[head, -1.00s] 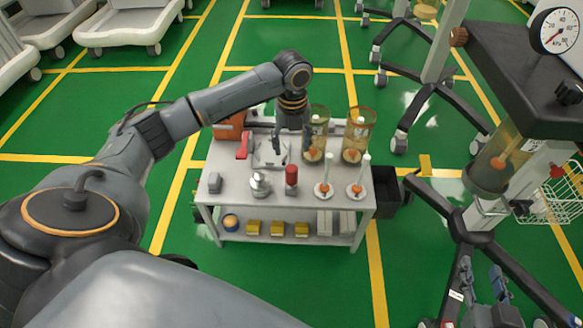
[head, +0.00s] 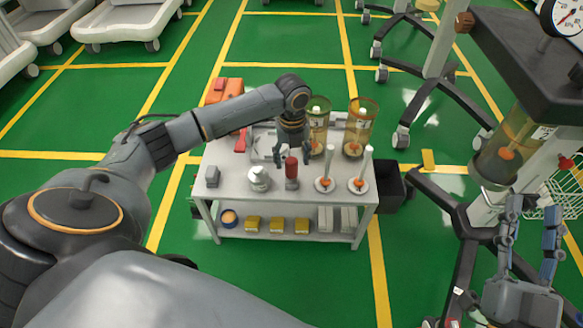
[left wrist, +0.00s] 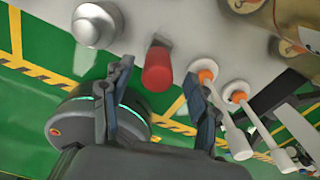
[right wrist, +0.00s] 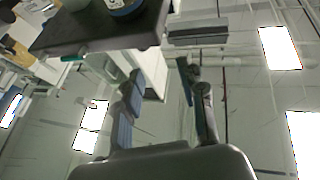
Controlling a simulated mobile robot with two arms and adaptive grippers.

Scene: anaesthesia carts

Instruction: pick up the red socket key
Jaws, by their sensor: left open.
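The red socket key (head: 292,168) appears as an upright red cylinder near the front middle of the grey cart's top. It also shows as a red cylinder in the left wrist view (left wrist: 157,68). My left gripper (head: 293,153) is open and reaches down over the cart, close behind and above the red key. In the left wrist view its two fingers (left wrist: 160,95) are spread, with the key beyond their tips and a gap on each side. My right gripper (head: 531,222) is open and empty at the lower right, away from the cart. It shows in the right wrist view (right wrist: 160,82).
A silver-white round-topped object (head: 258,180) stands left of the key. Two white sticks with orange bases (head: 325,182) stand right of it. Two amber cylinders (head: 357,130) stand behind. A black bin (head: 392,186) is beside the cart. A dark stand (head: 540,85) rises at right.

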